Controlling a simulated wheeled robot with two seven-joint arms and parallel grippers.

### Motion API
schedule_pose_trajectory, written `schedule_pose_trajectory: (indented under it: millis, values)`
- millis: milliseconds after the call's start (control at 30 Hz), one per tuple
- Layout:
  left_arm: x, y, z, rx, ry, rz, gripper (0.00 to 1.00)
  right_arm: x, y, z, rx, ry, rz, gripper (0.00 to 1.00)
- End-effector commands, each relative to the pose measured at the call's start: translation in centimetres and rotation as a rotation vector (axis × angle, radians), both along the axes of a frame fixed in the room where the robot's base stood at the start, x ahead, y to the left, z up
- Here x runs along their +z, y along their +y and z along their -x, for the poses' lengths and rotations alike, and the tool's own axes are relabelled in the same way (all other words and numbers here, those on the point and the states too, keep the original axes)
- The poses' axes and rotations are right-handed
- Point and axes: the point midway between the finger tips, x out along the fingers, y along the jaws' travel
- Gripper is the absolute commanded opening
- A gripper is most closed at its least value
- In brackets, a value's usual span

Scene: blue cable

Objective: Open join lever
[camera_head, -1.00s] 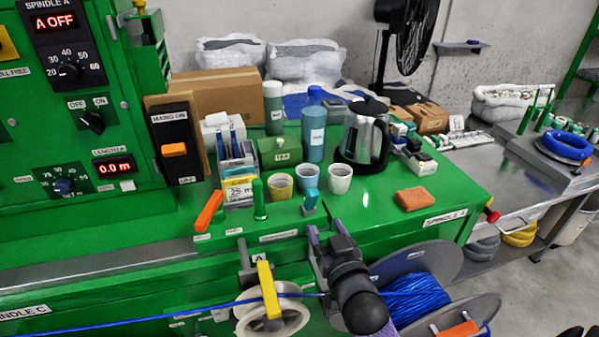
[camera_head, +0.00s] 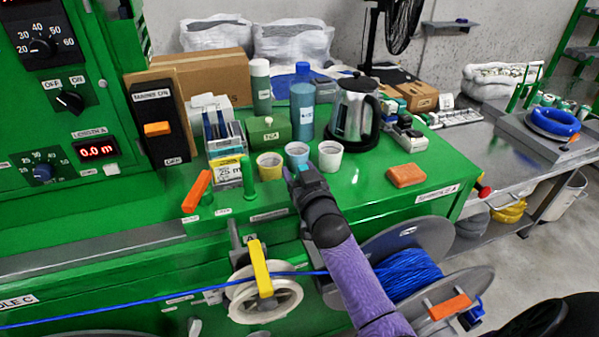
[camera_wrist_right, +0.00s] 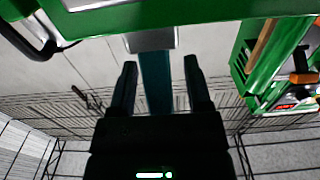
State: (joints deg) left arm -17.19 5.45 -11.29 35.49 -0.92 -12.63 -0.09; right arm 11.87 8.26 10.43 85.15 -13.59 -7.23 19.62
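A row of levers stands on the green bench's front ledge: an orange one (camera_head: 197,191) leaning sideways, a green upright one (camera_head: 248,180) and a teal one (camera_head: 311,179). Their small labels are too blurred to read, so I cannot tell by name which is the join lever. My right gripper (camera_head: 303,184) is at the teal lever and hides most of it. In the right wrist view, the teal lever (camera_wrist_right: 157,85) lies between the two dark fingers of the gripper (camera_wrist_right: 160,80), with a gap visible on the right side. My left gripper is not in view.
Three cups stand behind the teal lever, including a white one (camera_head: 330,155). An orange sponge (camera_head: 406,175) lies to the right. Below, a blue cable (camera_head: 130,308) runs past a yellow lever (camera_head: 260,268) to a reel (camera_head: 408,272). The bench between sponge and cups is clear.

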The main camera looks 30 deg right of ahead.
Motion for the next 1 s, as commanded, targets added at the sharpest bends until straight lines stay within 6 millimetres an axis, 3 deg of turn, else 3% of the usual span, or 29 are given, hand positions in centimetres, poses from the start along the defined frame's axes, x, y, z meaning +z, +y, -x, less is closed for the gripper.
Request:
schedule_pose_trajectory:
  millis: [33,200,300,1000]
  values:
    - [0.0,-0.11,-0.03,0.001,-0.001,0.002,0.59,0.0,0.0,0.01,0.0,0.0,0.0,0.52]
    - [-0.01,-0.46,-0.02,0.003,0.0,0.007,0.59,0.0,0.01,0.02,0.0,0.0,0.0,0.16]
    - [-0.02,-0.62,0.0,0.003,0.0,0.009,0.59,0.0,0.02,0.03,0.0,0.0,0.0,0.0]
    - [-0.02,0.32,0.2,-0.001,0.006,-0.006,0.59,-0.02,0.03,0.02,0.0,0.0,0.0,0.0]
